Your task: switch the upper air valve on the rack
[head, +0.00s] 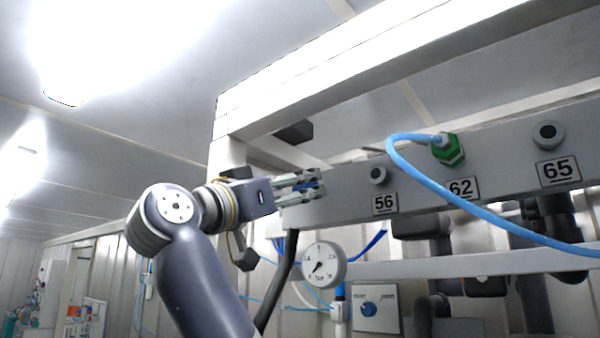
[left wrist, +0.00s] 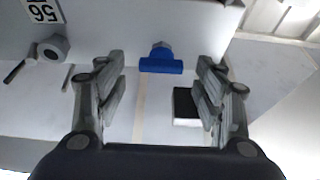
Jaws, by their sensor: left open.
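The upper air valve shows in the left wrist view as a blue handle (left wrist: 161,65) on a small metal stem, mounted on the edge of the grey rack panel (left wrist: 120,25). My left gripper (left wrist: 160,90) is open, with one finger on each side of the handle and a gap to both. The handle lies between and slightly beyond the fingertips. In the head view, my left gripper (head: 312,185) is at the left end of the panel (head: 330,205), and a bit of blue handle (head: 303,187) shows between its fingers. My right gripper is not in view.
The panel carries ports labelled 56 (head: 385,204), 62 and 65 (head: 558,169). A blue hose (head: 440,190) runs from a green fitting (head: 448,149).

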